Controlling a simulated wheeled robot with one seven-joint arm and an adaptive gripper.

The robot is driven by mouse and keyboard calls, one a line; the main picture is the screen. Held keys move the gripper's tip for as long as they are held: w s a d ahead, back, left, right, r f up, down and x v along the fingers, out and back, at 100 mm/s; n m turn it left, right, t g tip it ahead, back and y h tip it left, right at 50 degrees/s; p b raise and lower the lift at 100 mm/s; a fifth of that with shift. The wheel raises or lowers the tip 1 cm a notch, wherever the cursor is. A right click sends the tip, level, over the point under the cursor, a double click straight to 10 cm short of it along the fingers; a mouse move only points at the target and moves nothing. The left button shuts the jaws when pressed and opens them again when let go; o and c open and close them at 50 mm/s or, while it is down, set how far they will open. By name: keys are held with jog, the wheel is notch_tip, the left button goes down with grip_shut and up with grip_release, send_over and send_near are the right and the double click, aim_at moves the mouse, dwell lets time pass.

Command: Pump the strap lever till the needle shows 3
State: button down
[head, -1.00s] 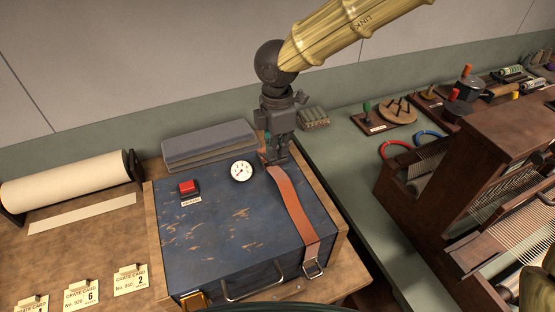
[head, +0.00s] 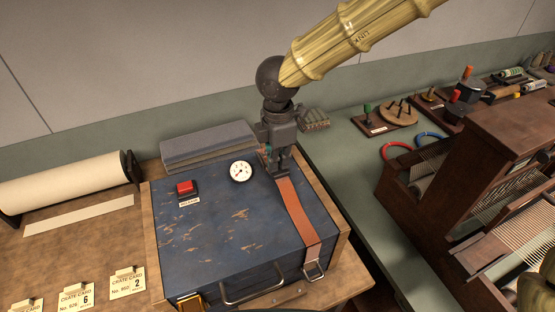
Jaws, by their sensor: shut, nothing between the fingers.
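A worn blue case (head: 235,225) sits on a wooden bench. A brown strap (head: 297,215) runs along its right side to a metal buckle (head: 314,271) at the front edge. A small white dial (head: 241,172) with a dark needle is on top; its numbers are too small to read. A red button (head: 186,188) with a label is left of the dial. My gripper (head: 277,172) is shut and empty, pointing down at the strap's far end. It hides that end and any lever there; I cannot tell whether it touches.
Grey folded cloths (head: 208,147) lie behind the case. A paper roll (head: 62,185) is at the left, crate cards (head: 127,283) at front left. A wooden loom (head: 490,165) stands at the right, with a clear green strip of counter (head: 365,205) beside the case.

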notch_tip(320, 180, up, 9)
jog(key=p, duration=0.7)
jog(key=shift+p, duration=0.3)
dwell(0.8)
